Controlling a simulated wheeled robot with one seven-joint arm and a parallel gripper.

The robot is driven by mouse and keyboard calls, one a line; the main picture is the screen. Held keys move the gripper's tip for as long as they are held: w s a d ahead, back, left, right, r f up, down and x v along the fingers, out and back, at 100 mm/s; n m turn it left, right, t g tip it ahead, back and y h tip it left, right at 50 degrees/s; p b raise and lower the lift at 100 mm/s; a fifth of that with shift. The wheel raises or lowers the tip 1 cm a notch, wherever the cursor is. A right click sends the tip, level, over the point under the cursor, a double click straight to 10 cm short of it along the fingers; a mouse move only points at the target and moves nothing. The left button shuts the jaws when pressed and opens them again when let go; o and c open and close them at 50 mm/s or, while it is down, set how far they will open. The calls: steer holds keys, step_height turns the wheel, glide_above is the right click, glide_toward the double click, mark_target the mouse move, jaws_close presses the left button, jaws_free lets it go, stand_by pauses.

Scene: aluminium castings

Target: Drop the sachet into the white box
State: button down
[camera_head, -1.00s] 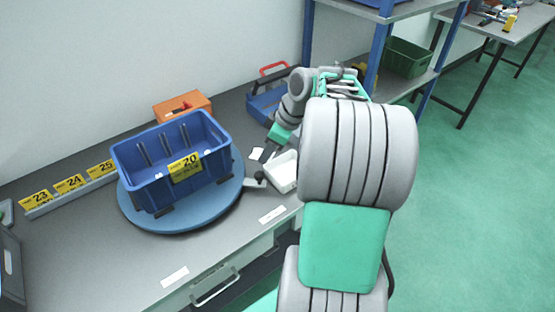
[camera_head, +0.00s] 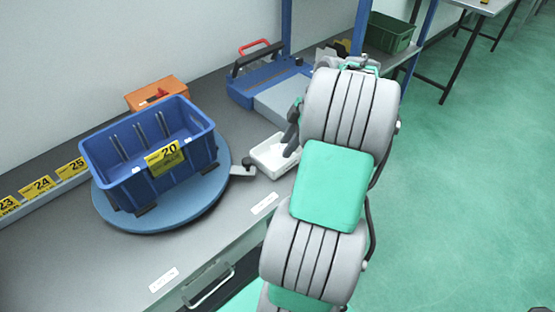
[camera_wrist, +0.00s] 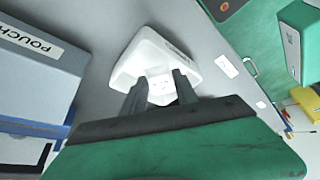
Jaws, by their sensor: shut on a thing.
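The white box (camera_head: 274,166) stands on the grey bench, right of the blue turntable. In the wrist view the white box (camera_wrist: 150,45) lies just beyond my fingertips. My gripper (camera_wrist: 160,80) is shut on a small white sachet (camera_wrist: 160,90), which shows between the two dark fingers with faint print on it. In the head view my gripper (camera_head: 289,148) points down over the right part of the box, partly hidden by my arm. The sachet cannot be made out in the head view.
A blue bin (camera_head: 110,175) labelled 20 stands on the round turntable (camera_head: 205,200). A small grey lever (camera_head: 243,169) lies between turntable and box. An orange box (camera_head: 155,90) is at the wall.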

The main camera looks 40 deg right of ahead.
steer(key=c, duration=0.9)
jaws_free()
steer(key=shift+o, duration=0.2)
steer(key=shift+r, duration=0.1)
steer(key=p+v, duration=0.2)
steer(key=v, duration=0.5)
steer(key=shift+d+r, duration=0.15)
steer(key=shift+r, duration=0.15)
